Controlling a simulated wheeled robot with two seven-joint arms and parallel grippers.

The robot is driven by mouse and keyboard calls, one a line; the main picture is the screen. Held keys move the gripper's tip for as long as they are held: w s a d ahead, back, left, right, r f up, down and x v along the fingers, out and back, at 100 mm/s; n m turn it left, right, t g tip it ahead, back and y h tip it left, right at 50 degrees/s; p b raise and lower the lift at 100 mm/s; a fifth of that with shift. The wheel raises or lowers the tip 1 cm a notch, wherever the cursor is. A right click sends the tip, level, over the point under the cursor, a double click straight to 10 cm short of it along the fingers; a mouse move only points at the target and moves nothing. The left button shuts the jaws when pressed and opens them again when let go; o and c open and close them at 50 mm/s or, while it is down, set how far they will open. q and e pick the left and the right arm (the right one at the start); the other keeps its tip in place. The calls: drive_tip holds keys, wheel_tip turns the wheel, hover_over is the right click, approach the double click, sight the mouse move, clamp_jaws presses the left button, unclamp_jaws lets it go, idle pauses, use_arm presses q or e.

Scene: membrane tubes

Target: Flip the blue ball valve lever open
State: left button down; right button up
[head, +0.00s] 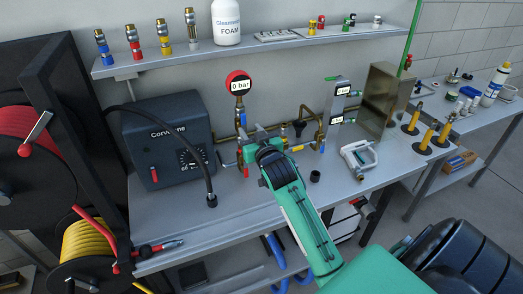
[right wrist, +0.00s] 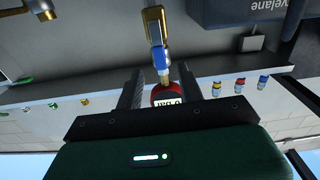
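The blue ball valve lever (head: 243,118) sits on the brass pipe below the red-rimmed gauge (head: 238,84), which reads 0 bar. In the right wrist view, which is upside down, the blue lever (right wrist: 159,56) shows against the brass valve (right wrist: 153,22), with the gauge (right wrist: 166,95) near it. My right gripper (head: 248,143) is in front of the pipe, just below the lever. In the wrist view my right gripper (right wrist: 160,78) has its two dark fingers apart, with the lever lined up between them. I cannot tell whether they touch it. My left gripper is not in view.
The dark Corvelane box (head: 168,140) stands left of the gripper, with a black hose in front. A metal block (head: 380,98), a white clamp-like tool (head: 359,157) and several yellow-handled pieces are to the right. A shelf (head: 270,44) with bottles and fittings runs above.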

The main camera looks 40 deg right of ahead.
drive_tip(key=b+v, duration=0.2)
drive_tip(key=v, duration=0.7)
